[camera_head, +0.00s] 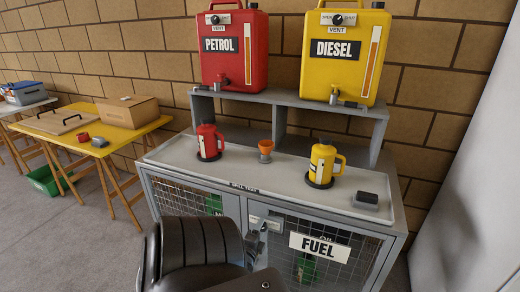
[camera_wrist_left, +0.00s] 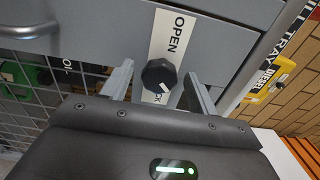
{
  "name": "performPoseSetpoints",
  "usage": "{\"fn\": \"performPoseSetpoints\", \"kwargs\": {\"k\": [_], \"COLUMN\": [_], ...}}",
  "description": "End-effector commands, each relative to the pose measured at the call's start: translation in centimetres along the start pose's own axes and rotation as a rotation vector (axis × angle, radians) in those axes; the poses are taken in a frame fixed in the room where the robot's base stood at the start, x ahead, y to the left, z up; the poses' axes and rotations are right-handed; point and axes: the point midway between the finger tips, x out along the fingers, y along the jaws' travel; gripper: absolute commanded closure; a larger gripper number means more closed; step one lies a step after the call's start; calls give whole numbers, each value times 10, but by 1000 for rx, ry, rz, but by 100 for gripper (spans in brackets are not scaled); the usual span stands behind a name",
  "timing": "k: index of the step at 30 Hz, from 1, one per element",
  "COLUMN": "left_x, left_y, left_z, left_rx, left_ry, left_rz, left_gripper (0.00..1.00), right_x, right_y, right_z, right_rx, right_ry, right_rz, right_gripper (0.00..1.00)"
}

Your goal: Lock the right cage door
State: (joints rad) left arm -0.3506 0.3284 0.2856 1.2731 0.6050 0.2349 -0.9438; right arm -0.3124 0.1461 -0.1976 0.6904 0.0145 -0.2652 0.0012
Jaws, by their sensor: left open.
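The right cage door (camera_head: 357,258) is wire mesh in a grey frame with a FUEL sign (camera_head: 320,248), and looks shut. In the left wrist view a black knob (camera_wrist_left: 159,75) sits on a white label plate (camera_wrist_left: 172,40) reading OPEN at one end; the other end's word is partly hidden, ending in CK. The knob's exact setting is unclear. My left gripper (camera_wrist_left: 157,72) is open, with one finger on each side of the knob; contact is not clear. In the head view my left gripper (camera_head: 257,243) is at the cage front, left of the sign. My right gripper is not seen.
Above the cage, the grey top (camera_head: 225,174) holds a red jug (camera_head: 208,142), an orange cup (camera_head: 265,148), a yellow jug (camera_head: 324,160) and a dark block (camera_head: 367,198). Petrol (camera_head: 232,65) and diesel (camera_head: 345,70) tanks stand behind. A grey handle (camera_wrist_left: 28,30) juts out near the knob.

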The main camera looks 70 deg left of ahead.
Motion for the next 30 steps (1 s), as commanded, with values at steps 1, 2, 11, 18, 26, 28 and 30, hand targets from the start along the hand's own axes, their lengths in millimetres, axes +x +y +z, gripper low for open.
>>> {"fn": "performPoseSetpoints", "kwargs": {"k": [1,2,11,18,26,28,30], "left_x": [-1,-2,-48,-91,-108,-109,-109], "left_y": [0,0,1,1,0,0,0], "left_z": [0,0,0,0,0,0,0], "left_rx": [-1,-1,-2,0,0,0,0], "left_ry": [0,0,0,-1,0,0,0], "left_rz": [0,0,4,2,0,0,0], "left_gripper": [41,41,41,41,41,41,41], "right_x": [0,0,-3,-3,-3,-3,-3], "right_y": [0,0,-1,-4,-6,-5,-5], "right_z": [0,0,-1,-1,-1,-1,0], "right_rx": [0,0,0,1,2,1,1], "right_ry": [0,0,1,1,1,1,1], "right_rz": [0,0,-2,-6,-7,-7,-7], "right_gripper": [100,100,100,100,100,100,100]}}
